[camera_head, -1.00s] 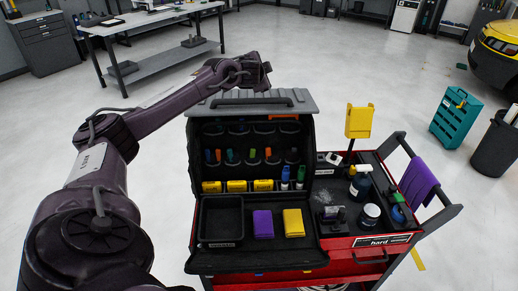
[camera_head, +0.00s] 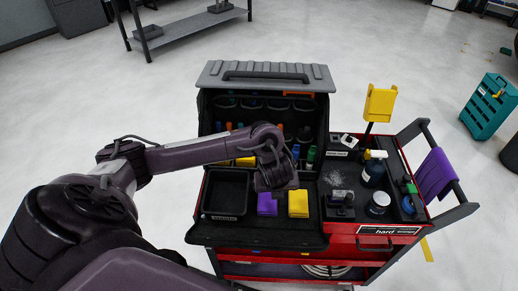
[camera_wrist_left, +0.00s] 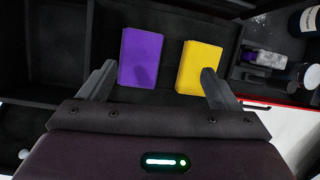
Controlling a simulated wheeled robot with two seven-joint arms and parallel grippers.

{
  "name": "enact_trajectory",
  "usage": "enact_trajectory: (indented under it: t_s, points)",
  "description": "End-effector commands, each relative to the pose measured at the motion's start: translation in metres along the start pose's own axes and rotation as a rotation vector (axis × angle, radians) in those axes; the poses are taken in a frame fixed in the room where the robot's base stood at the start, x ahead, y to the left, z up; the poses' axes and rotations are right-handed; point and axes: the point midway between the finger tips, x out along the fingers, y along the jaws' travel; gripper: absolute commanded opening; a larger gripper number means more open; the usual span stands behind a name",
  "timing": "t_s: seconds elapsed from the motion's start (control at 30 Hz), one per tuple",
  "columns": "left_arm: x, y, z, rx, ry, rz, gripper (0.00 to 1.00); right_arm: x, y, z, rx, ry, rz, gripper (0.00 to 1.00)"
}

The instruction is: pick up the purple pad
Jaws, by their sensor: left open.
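The purple pad (camera_head: 267,205) lies flat in the open black tool case, beside the yellow pad (camera_head: 298,204) on its right. In the head view my left gripper (camera_head: 275,185) hangs over the case just above the purple pad and covers its far edge. In the left wrist view the purple pad (camera_wrist_left: 141,57) lies beyond the fingertips, nearer the left finger, and the yellow pad (camera_wrist_left: 200,67) is partly behind the right fingertip. My left gripper (camera_wrist_left: 157,75) is open and empty. My right gripper is not in view.
An empty black tray (camera_head: 225,192) sits left of the pads. The case's raised lid (camera_head: 263,76) with tool pockets stands behind. Bottles and jars (camera_head: 377,204) stand on the red cart's right side. A purple cloth (camera_head: 434,174) hangs on the cart handle.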

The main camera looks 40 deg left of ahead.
Motion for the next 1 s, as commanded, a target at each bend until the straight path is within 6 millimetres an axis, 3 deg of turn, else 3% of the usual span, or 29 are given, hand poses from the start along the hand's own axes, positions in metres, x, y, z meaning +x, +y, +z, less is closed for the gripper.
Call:
enact_trajectory:
  t_s: [0.03,0.17,0.57,0.8,1.0]
  points:
    - [0.0,0.006,-0.011,0.058,0.009,0.018,0.85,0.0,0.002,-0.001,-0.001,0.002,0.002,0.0]
    - [0.005,0.014,-0.022,0.133,0.016,0.04,0.85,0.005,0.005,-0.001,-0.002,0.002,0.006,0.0]
    - [0.044,0.021,-0.023,0.131,0.016,0.044,0.85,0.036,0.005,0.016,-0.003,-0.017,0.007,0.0]
    - [0.074,0.025,-0.023,0.131,0.016,0.043,0.85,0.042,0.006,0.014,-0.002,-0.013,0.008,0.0]
    - [0.078,0.025,-0.022,0.131,0.015,0.041,0.85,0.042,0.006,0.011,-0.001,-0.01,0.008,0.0]
